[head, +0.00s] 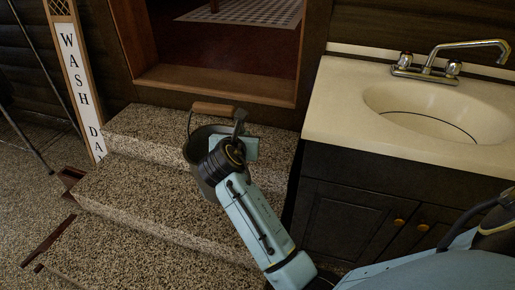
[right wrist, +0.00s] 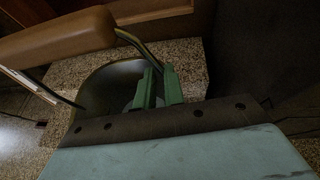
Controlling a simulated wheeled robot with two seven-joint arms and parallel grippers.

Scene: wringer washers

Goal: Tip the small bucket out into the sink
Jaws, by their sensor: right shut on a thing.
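The small bucket (head: 194,158) is dark grey metal with a wire bail and a wooden grip (head: 212,109). It is upright over the stone steps, left of the sink, partly hidden by my right arm. My right gripper (head: 240,124) is shut on the bucket's wire bail beside the wooden grip. In the right wrist view, the green fingers (right wrist: 158,88) pinch the bail, with the bucket's open mouth (right wrist: 112,80) below. I cannot tell whether the bucket touches the step. The sink (head: 437,110) is a cream basin at the right and looks empty. My left gripper is not in view.
A chrome faucet (head: 440,62) stands behind the basin. The cream countertop (head: 345,105) sits on a dark cabinet (head: 345,212). Stone steps (head: 140,205) lead to an open doorway (head: 235,50). A "WASH DAY" sign (head: 78,80) leans at the left.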

